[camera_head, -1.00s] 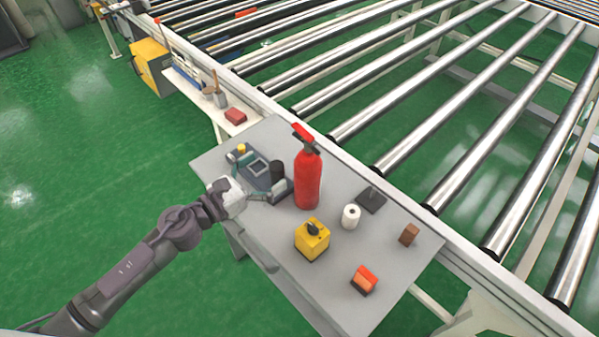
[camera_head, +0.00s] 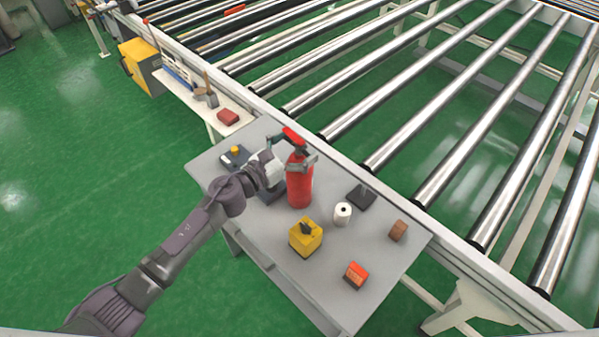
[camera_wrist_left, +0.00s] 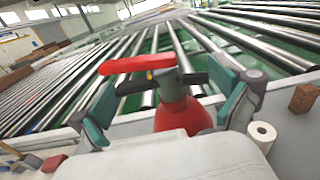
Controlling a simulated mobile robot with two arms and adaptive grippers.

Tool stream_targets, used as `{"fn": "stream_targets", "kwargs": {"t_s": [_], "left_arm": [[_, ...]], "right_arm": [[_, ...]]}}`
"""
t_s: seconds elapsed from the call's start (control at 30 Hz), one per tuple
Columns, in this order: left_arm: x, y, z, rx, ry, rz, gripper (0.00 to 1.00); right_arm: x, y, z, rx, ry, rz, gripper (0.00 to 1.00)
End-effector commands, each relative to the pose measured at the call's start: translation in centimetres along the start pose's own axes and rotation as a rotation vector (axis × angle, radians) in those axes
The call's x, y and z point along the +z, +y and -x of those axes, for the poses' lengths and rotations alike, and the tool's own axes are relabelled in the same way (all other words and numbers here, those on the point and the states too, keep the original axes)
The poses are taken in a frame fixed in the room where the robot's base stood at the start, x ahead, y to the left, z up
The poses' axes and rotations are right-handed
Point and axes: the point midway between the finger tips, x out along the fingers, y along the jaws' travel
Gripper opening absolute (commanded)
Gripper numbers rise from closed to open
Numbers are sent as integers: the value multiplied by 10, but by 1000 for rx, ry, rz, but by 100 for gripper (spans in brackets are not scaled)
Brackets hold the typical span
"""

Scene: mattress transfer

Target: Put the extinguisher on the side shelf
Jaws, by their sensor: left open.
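The red extinguisher (camera_head: 300,187) stands upright on the grey table (camera_head: 375,275). In the left wrist view the extinguisher (camera_wrist_left: 182,112) shows its red top lever and black neck. My left gripper (camera_head: 294,150) is open, with its fingers on either side of the extinguisher's neck, just below the lever. In the left wrist view the gripper's two teal fingers (camera_wrist_left: 165,95) flank the neck with gaps. The side shelf (camera_head: 190,88) is the narrow white ledge along the conveyor at the upper left. My right gripper is not in view.
On the table are a yellow box (camera_head: 305,237), a white roll (camera_head: 342,213), a black stand (camera_head: 361,197), a brown block (camera_head: 398,230) and an orange item (camera_head: 356,275). The shelf bears a red block (camera_head: 228,117) and a tool holder (camera_head: 207,97). Conveyor rollers lie behind.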

Motion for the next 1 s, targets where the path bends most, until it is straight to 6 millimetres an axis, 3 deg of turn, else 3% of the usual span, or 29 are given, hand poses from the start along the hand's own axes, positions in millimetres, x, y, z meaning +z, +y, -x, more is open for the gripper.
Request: {"fn": "stream_targets", "kwargs": {"t_s": [0.13,0.6,1.0], "left_arm": [[0,0,0,0,0,0,97],[0,0,1,0,0,0,20],[10,0,0,-2,-7,-4,20]], "right_arm": [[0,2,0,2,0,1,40],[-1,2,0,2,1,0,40],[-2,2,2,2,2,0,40]]}}
